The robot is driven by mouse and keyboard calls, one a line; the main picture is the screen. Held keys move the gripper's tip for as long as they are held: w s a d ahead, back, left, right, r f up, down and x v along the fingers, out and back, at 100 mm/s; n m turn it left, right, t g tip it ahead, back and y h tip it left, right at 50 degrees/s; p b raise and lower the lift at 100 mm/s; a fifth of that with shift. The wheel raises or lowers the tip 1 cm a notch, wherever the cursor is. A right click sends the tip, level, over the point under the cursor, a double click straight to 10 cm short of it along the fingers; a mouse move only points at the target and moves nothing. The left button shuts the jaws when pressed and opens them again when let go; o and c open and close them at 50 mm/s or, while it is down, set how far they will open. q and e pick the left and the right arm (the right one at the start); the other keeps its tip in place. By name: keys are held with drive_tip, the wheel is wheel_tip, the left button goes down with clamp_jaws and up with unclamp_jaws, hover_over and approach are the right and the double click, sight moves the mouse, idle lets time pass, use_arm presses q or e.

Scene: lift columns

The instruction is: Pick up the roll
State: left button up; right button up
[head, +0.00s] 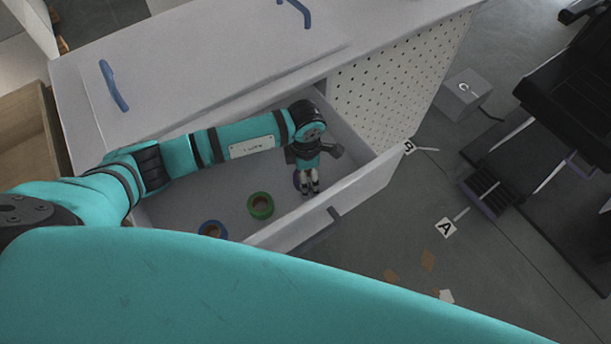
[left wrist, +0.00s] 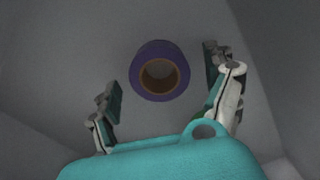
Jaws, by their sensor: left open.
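A purple roll (left wrist: 160,47) with a brown core lies flat on the drawer floor in the left wrist view. In the head view the purple roll (head: 296,179) is mostly hidden behind my left gripper (head: 310,188). My left gripper points down into the open drawer near its right end. In the left wrist view my left gripper (left wrist: 162,72) is open, with one finger either side of the roll and nothing held. The roll shows between and slightly beyond the fingers; I cannot tell the height left above it. My right gripper is not in view.
A green roll (head: 260,214) and a blue roll (head: 203,228) lie in the same drawer, left of the purple one. The drawer's front wall (head: 372,183) and perforated cabinet side (head: 385,85) stand close to the gripper. A grey box (head: 462,98) sits on the floor at right.

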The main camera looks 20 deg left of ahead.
use_arm(q)
drive_tip(key=shift+f, duration=0.75)
drive_tip(key=c, duration=1.3)
drive_tip(key=shift+o, duration=0.2)
drive_tip(key=shift+r, duration=0.15)
